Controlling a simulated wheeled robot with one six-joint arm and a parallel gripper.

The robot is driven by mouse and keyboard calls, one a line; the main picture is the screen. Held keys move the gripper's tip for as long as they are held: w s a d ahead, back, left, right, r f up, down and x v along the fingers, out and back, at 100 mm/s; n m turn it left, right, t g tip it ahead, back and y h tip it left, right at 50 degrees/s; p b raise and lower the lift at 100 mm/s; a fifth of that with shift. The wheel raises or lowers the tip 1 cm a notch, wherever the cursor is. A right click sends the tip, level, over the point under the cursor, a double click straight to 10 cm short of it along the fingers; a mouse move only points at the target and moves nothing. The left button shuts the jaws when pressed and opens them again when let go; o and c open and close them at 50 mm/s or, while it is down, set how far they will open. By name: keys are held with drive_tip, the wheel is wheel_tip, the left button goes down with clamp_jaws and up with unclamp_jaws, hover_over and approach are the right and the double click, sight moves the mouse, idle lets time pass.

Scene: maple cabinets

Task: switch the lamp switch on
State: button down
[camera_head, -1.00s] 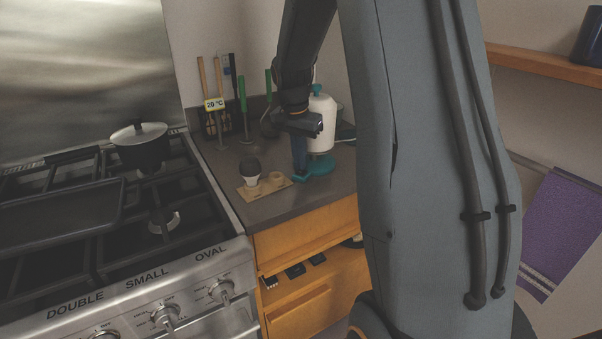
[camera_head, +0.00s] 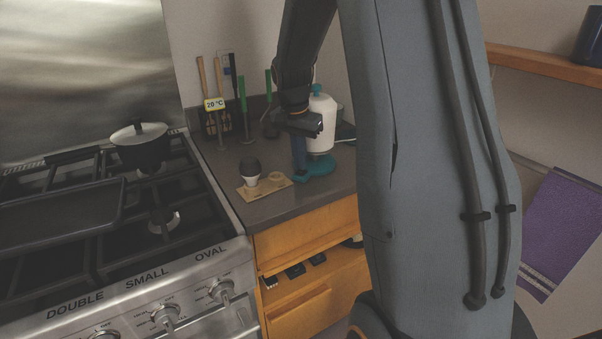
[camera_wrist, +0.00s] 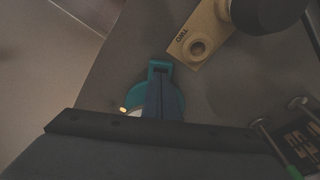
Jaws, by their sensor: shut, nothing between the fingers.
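The lamp (camera_head: 321,124) is white with a teal knob on top and stands upright on a teal base (camera_head: 322,165) on the dark counter. In the wrist view its teal base (camera_wrist: 138,92) is partly hidden behind my gripper. A teal switch housing (camera_wrist: 160,64) with a dark slot projects from that base. My gripper (camera_head: 299,170) points down just in front of the lamp. Its fingers (camera_wrist: 158,86) are shut and empty, with the tips over or at the housing; I cannot tell whether they touch. The switch's position is not clear. A small yellow glow (camera_wrist: 123,109) shows beside the base.
Upright utensils (camera_head: 222,100) stand at the back wall. The stove (camera_head: 110,215) with a lidded pot (camera_head: 141,146) is on the left.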

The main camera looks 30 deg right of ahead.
sight(300, 172)
drive_tip(key=shift+f+b, duration=0.35)
drive_tip(key=shift+f, duration=0.3)
idle(0.4)
drive_tip(key=shift+r, duration=0.15)
wheel_tip(300, 172, up, 7)
drive_tip(key=p, duration=0.5)
idle(0.3)
idle(0.3)
drive_tip(key=s+a+f+n, duration=0.2)
drive_tip(key=s+a+n, duration=0.3)
drive_tip(key=s+a, duration=0.3)
drive_tip(key=s+a+f+n+y, duration=0.1)
drive_tip(key=s+a+n, duration=0.5)
drive_tip(key=s, duration=0.8)
drive_tip(key=a+f, duration=0.1)
drive_tip(key=a, duration=0.2)
drive_tip(key=shift+s+a+f+n+y, duration=0.15)
drive_tip(key=shift+s+f+n+y, duration=0.1)
drive_tip(key=shift+f+n+y, duration=0.05)
